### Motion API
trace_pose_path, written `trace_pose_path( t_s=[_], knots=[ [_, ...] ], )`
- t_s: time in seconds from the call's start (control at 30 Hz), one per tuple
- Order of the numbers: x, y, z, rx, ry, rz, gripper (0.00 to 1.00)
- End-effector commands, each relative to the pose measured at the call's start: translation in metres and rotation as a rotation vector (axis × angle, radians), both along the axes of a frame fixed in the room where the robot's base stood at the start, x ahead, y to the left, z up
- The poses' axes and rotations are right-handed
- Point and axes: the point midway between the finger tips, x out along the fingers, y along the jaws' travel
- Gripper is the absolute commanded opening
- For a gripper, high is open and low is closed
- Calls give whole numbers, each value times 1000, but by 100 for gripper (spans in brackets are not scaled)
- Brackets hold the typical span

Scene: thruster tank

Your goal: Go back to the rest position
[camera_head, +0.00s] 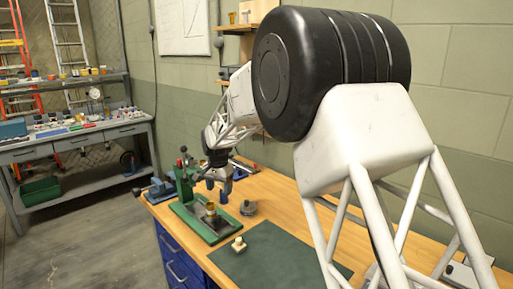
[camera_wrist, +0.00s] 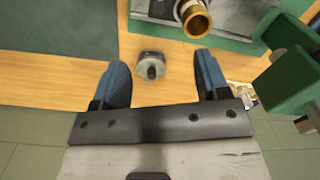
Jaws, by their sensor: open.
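My gripper (camera_head: 224,190) hangs over the workbench (camera_head: 290,208) in the head view, beside the green fixture. In the wrist view my gripper (camera_wrist: 162,62) shows two blue fingers spread apart with nothing held. A grey round part with a knob (camera_wrist: 151,67) appears between the fingers but lies on the wood below them; it also shows in the head view (camera_head: 248,208). A brass-coloured cylinder (camera_wrist: 196,22) stands on the green fixture; the head view also shows this cylinder (camera_head: 210,209).
The green fixture (camera_head: 184,209) with its upright press stands close to my gripper. A blue vise-like tool (camera_head: 158,190) is at the bench's left end. A grey shelf bench (camera_head: 85,138) stands further left.

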Motion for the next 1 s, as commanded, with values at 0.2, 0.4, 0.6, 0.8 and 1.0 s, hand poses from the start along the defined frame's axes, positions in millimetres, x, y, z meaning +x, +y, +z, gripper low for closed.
trace_pose_path(
  t_s=[0.2, 0.4, 0.6, 0.8, 1.0],
  knots=[
    [-38, -53, 41, 6, -24, 35, 68],
    [-77, -98, 71, 8, -43, 71, 68],
    [-121, -141, 95, 7, -64, 106, 68],
    [-169, -180, 113, 4, -84, 142, 68],
    [-220, -215, 126, 1, -105, 177, 68]
  ],
)
